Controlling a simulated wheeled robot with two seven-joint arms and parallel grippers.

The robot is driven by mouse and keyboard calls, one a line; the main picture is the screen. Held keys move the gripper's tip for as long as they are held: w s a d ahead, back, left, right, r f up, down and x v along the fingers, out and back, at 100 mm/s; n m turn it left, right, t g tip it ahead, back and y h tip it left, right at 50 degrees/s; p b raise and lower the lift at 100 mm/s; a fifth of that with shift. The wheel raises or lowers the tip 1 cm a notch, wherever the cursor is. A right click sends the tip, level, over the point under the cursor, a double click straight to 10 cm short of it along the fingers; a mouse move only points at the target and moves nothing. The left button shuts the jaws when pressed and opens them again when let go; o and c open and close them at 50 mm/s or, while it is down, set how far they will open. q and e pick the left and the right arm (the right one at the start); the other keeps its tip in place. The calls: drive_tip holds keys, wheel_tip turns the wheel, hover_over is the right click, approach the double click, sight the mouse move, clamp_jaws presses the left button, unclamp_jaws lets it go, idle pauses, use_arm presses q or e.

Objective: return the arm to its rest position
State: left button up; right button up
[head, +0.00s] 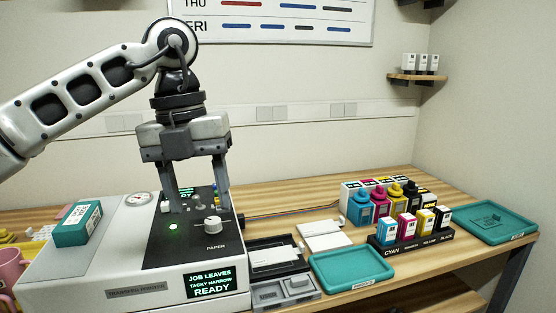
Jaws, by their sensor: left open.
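My left gripper (197,200) hangs fingers-down over the dark control panel of the transfer printer (130,255). Its two fingers are apart, with nothing seen held between them. The fingertips overlap the panel's small levers and buttons in the picture; I cannot tell whether they touch. The printer's display (209,281) reads "JOB LEAVES TACKY NARROW READY". My right gripper is not in view.
A teal box (78,225) lies on the printer's left, near a round gauge (139,198). A pink mug (10,270) stands at the left edge.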

use_arm(q)
drive_tip(key=s+d+f+m+g+h, duration=0.35)
drive_tip(key=d+f+h, duration=0.3)
drive_tip(key=d, duration=0.45)
drive_tip(key=s+d+r+n+g+h, duration=0.15)
drive_tip(key=s+d+n+h, duration=0.3)
drive_tip(key=d+h, duration=0.55)
drive_tip(key=w+a+f+n+t+y, duration=0.3)
drive_tip(key=a+f+n+t, duration=0.4)
drive_tip(key=n+t, duration=0.55)
drive_tip(key=w+a+f+n+t+y, duration=0.3)
drive_tip(key=a+f+n+t, duration=0.4)
drive_tip(key=n+t, duration=0.55)
drive_tip(key=s+a+f+n+g+y, duration=0.4)
drive_tip(key=s+f, duration=0.3)
drive_tip(key=f, duration=0.3)
drive_tip(key=s+a+f+n+g+y, duration=0.3)
drive_tip(key=s+a+f+g+y, duration=0.1)
drive_tip(key=f, duration=0.6)
drive_tip(key=s+a, duration=0.1)
drive_tip(key=s, duration=0.1)
drive_tip(key=shift+s+a+f+n+g, duration=0.25)
drive_tip(key=shift+s+a+n+g, duration=0.15)
